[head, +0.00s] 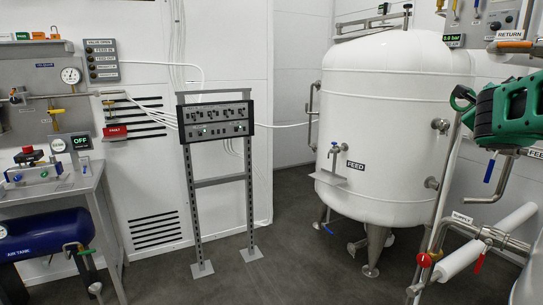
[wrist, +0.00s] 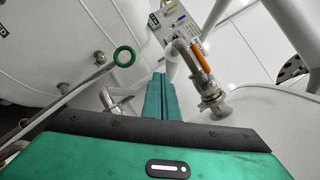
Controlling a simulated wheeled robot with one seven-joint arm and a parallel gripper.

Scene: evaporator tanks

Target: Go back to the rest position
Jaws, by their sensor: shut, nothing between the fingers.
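My gripper (wrist: 160,92) shows in the wrist view with its two green fingers pressed together and nothing between them. In the head view my green gripper (head: 505,112) is at the right edge, raised in front of the pipework to the right of the white feed tank (head: 385,120). A green ring handle (wrist: 124,56) on a long rod is left of the fingers in the wrist view. It also shows just left of my gripper in the head view (head: 462,97). An orange-handled pipe fitting (wrist: 201,55) is right of the fingers. I cannot tell its distance from them.
A red valve knob (head: 424,260) and a white pipe (head: 488,243) are below my gripper. A control panel on posts (head: 215,120) stands left of the tank. A bench (head: 50,185) with a blue air tank (head: 45,235) is at far left. The floor (head: 290,260) between is clear.

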